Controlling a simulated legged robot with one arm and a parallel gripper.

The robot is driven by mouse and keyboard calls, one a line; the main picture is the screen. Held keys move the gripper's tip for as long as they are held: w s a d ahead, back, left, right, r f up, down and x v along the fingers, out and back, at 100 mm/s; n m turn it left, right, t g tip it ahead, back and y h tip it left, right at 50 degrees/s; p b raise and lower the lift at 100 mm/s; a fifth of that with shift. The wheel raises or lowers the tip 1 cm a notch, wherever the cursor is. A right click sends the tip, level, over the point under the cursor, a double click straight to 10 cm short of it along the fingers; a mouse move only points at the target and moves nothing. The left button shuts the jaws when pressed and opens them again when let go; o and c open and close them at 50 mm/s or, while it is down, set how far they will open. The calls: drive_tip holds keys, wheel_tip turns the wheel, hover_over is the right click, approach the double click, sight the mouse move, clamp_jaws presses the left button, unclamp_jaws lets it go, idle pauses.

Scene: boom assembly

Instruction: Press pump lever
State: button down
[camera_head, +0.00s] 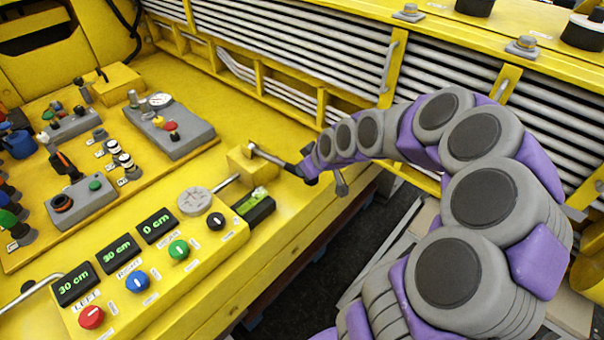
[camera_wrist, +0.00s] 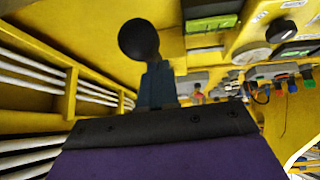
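The likely pump lever (camera_head: 272,158) is a thin grey rod angling down to the right from a yellow block (camera_head: 242,167) at the console's edge. My gripper (camera_head: 308,171) is at the rod's right end, seemingly touching it or very close. In the wrist view, a round black knob (camera_wrist: 138,38) stands just beyond a dark finger of my gripper (camera_wrist: 157,84). The knob looks like the lever's end. Only one finger shows clearly, so its opening and any hold on the knob cannot be told.
A control box has displays (camera_head: 115,253) reading 30, 30 and 0 cm, with coloured knobs. A black box with a green screen (camera_head: 254,205) is beside the block. A yellow frame with grey slats (camera_head: 290,40) stands behind. A short grey handle (camera_head: 341,183) hangs below my gripper.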

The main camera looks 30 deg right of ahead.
drive_tip(key=a+v, duration=0.1)
drive_tip(key=v, duration=0.5)
drive_tip(key=shift+s+d+r+p, duration=0.2)
drive_tip(key=shift+s+d+p, duration=0.1)
drive_tip(key=shift+d, duration=0.1)
drive_tip(key=shift+d, duration=0.1)
